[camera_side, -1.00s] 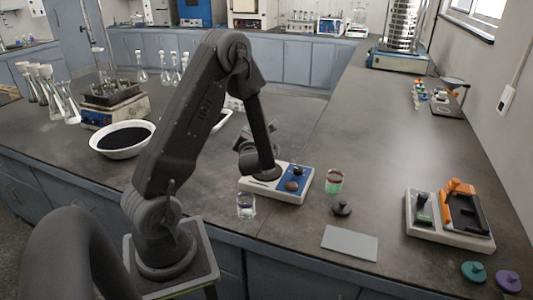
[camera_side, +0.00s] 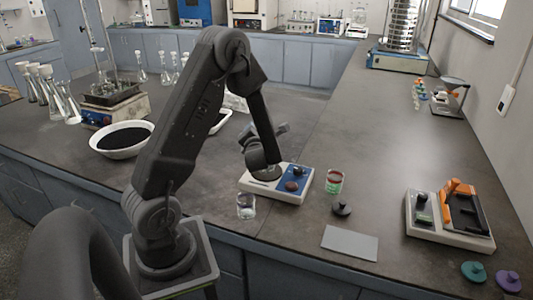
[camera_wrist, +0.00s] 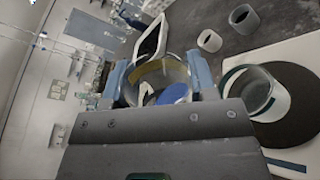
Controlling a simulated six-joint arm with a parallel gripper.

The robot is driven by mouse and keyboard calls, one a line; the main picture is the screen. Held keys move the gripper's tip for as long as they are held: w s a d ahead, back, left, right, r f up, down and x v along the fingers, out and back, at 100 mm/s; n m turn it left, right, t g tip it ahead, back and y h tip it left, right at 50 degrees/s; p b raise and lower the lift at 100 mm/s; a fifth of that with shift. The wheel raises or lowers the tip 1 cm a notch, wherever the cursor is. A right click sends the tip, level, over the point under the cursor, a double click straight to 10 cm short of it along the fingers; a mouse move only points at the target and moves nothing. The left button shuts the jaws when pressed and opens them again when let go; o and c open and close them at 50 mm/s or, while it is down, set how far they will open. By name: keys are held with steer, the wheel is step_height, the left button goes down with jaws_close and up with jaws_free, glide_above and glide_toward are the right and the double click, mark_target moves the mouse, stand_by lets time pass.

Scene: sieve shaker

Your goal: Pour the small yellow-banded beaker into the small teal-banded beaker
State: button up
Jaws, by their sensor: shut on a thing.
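The small yellow-banded beaker (camera_wrist: 150,72) is between the fingers of my gripper (camera_wrist: 160,82) in the wrist view. A blue patch shows in or through its glass; I cannot tell which. The small teal-banded beaker (camera_wrist: 253,92) stands on a dark round plate (camera_wrist: 292,100), right of my gripper and apart from the held beaker. In the side view my gripper (camera_side: 264,165) is over the left part of a white device with a blue panel (camera_side: 297,178); it hides the held beaker and the plate. The wrist view is strongly rolled against the room.
A clear beaker (camera_side: 246,207) stands in front of the device, and a red-banded beaker (camera_side: 335,182) with green contents to its right. A dark knobbed lid (camera_side: 342,208) and a grey pad (camera_side: 350,243) lie nearby. A white bowl (camera_side: 122,140) is at left.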

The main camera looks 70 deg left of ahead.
steer(key=shift+w+r+m, duration=0.1)
steer(key=shift+r+m, duration=0.15)
steer(key=shift+m, duration=0.45)
stand_by(0.3)
steer(key=shift+f+m+g, duration=0.3)
steer(key=shift+f+m, duration=0.2)
steer(key=shift+m, duration=0.3)
steer(key=shift+w+d+r+m+g, duration=0.1)
steer(key=shift+w+r+m+g, duration=0.1)
steer(key=shift+m, duration=0.55)
steer(key=shift+w+d+r+m+g, duration=0.1)
steer(key=shift+w+r+m, duration=0.05)
steer(key=shift+m, duration=0.6)
stand_by(3.7)
steer(key=shift+w+f+m, duration=0.1)
steer(key=shift+f+m, duration=0.1)
steer(key=shift+m, duration=0.1)
stand_by(0.7)
